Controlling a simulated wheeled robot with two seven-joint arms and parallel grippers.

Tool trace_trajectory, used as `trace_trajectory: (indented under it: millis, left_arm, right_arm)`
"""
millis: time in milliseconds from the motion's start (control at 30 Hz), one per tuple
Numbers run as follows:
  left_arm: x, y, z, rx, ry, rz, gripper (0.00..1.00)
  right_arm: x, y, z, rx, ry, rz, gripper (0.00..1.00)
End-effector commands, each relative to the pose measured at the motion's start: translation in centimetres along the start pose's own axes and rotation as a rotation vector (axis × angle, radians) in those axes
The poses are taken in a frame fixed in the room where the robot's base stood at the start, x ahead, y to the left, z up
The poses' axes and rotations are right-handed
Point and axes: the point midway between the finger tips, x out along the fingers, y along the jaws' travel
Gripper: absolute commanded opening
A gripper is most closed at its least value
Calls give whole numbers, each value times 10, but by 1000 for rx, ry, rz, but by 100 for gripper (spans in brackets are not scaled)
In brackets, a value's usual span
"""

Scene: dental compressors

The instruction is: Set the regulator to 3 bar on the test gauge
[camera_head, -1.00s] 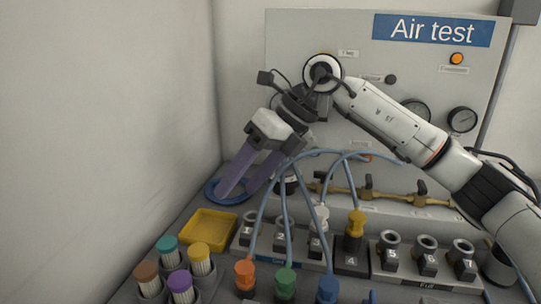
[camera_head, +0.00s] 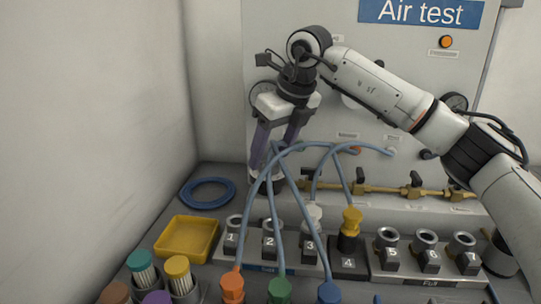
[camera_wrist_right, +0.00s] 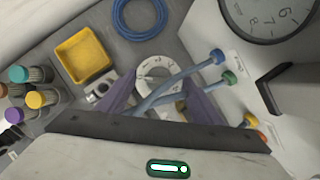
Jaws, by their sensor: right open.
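My right gripper (camera_head: 268,160) points down in front of the panel, its purple fingers apart. In the right wrist view its fingers (camera_wrist_right: 160,98) lie either side of a pale round knob (camera_wrist_right: 157,70) with dark marks, which looks like the regulator; I cannot tell whether they touch it. In the head view the regulator (camera_head: 266,184) is mostly hidden by the fingers and hoses. A gauge (camera_wrist_right: 266,14) is cut off at the wrist view's top right; its needle cannot be read. Another gauge (camera_head: 456,102) is partly behind my arm. My left gripper is out of view.
Blue hoses (camera_head: 300,148) arch close to the gripper. A brass manifold (camera_head: 390,190) runs along the panel. A blue coil (camera_head: 188,192) and a yellow tray (camera_head: 162,240) lie to the left. Numbered sockets (camera_head: 425,240) and coloured plugs (camera_head: 281,290) stand in front.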

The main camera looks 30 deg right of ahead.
Motion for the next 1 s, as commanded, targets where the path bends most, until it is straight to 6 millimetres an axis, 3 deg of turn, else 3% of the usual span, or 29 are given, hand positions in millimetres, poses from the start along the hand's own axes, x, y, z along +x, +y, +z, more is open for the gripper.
trace_trajectory:
  millis: [367,433,633,1000]
  left_arm:
    - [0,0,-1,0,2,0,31]
    - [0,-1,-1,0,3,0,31]
    - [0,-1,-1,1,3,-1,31]
    - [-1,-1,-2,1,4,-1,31]
  right_arm:
    - [10,0,0,0,0,1,59]
    - [10,0,0,0,0,1,53]
    - [10,0,0,0,-1,1,19]
    - [9,1,0,54,-1,-22,18]
